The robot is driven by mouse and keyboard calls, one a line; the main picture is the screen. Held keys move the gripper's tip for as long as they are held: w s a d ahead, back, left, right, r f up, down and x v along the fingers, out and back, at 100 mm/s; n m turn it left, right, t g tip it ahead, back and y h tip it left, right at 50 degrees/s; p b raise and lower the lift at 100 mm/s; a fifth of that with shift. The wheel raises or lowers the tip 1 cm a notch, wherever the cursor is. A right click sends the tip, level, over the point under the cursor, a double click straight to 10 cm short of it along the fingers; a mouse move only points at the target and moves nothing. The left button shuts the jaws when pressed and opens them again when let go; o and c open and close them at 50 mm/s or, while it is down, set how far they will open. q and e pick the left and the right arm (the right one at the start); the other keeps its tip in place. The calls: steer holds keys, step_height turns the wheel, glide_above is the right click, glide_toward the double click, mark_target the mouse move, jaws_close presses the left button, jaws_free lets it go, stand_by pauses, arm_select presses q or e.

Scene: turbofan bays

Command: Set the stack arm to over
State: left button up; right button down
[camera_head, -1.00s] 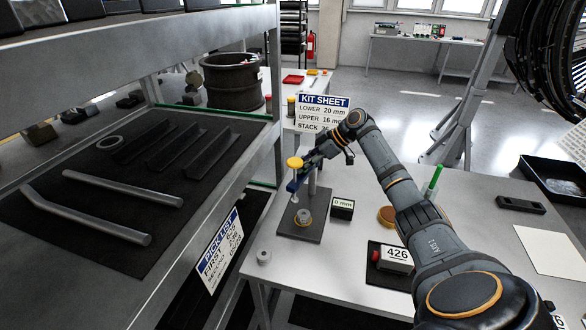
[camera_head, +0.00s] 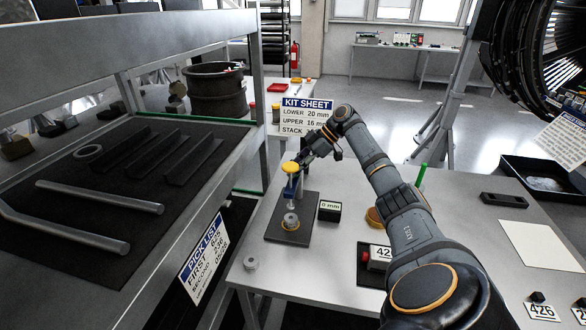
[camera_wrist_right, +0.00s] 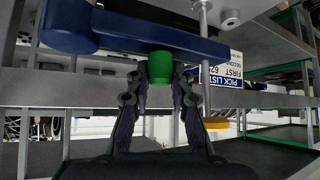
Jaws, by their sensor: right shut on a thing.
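The stack stand has a dark base plate (camera_head: 306,207), a silver post and a blue stack arm (camera_head: 291,188) with a yellow knob (camera_head: 290,168) on top. A small stack of rings (camera_head: 290,222) sits on the plate below the knob. My right gripper (camera_head: 303,160) is at the blue arm, just behind the knob. In the right wrist view the blue arm (camera_wrist_right: 160,35) crosses the top. My right fingers (camera_wrist_right: 160,92) are shut on a green grip (camera_wrist_right: 161,66) under it. The yellow knob (camera_wrist_right: 216,124) shows to their right. My left gripper is out of view.
A 0 mm display block (camera_head: 330,211) stands right of the plate. A kit sheet sign (camera_head: 306,115) is behind. A loose grey ring (camera_head: 250,263) lies at the front left table edge. A shelf (camera_head: 110,190) with bars stands left.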

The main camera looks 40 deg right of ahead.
steer(key=c, duration=1.2)
jaws_free()
steer(key=shift+s, duration=0.1)
steer(key=shift+o, duration=0.2)
steer(key=shift+d, duration=0.1)
steer(key=v, duration=1.2)
